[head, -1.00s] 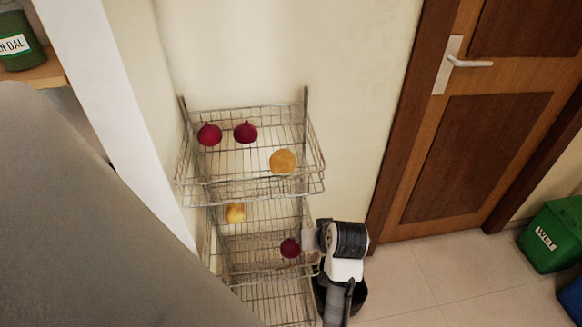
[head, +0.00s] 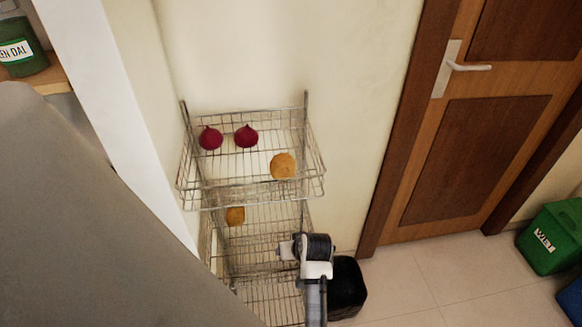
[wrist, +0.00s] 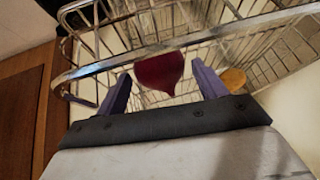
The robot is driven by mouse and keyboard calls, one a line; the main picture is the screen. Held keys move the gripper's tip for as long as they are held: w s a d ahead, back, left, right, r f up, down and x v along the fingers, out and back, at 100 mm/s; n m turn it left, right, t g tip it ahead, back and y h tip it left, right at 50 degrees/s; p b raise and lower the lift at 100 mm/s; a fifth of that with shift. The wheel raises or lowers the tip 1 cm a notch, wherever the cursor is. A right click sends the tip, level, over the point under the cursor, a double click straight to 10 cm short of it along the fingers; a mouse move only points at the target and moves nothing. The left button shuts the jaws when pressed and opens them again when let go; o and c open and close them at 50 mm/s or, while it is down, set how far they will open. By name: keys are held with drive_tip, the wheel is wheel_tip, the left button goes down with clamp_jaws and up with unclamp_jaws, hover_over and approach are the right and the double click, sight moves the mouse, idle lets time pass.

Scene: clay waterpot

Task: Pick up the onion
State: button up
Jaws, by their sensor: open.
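A dark red onion (wrist: 160,72) shows in the wrist view, ahead of and between the two purple fingers of my gripper (wrist: 163,88). The fingers are open, with a gap visible on each side of the onion; I cannot tell how deep it sits between them. In the head view my gripper (head: 287,249) is at the right side of the rack's middle basket, and this onion is hidden there. Two more red onions, one on the left (head: 210,138) and one beside it (head: 246,136), sit in the top basket.
The wire rack (head: 190,208) stands against the wall; its rim (wrist: 100,70) crosses close to the fingers. Round tan items lie in the top basket (head: 283,166) and middle basket (head: 235,216). A black bin (head: 347,288) stands right of the rack, before the door (head: 460,150).

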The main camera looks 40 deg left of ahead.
drive_tip(key=shift+x, duration=1)
drive_tip(key=c, duration=0.8)
drive_tip(key=shift+r, duration=0.1)
